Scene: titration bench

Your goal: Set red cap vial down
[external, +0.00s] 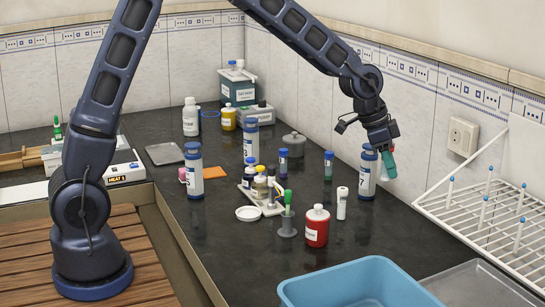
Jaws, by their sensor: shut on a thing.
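My gripper (387,164) hangs at the right of the dark bench, pointing down, close beside and above a blue-capped bottle marked 7 (367,175). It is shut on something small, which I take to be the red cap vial. The gripper is apart from the bench top (385,225).
A white wire rack (480,215) with pegs stands at right. A blue tub (350,285) is in front. A red jar (317,227), a small white vial (342,203) and a blue-capped tube (328,166) stand left of the gripper. Bare bench lies below it.

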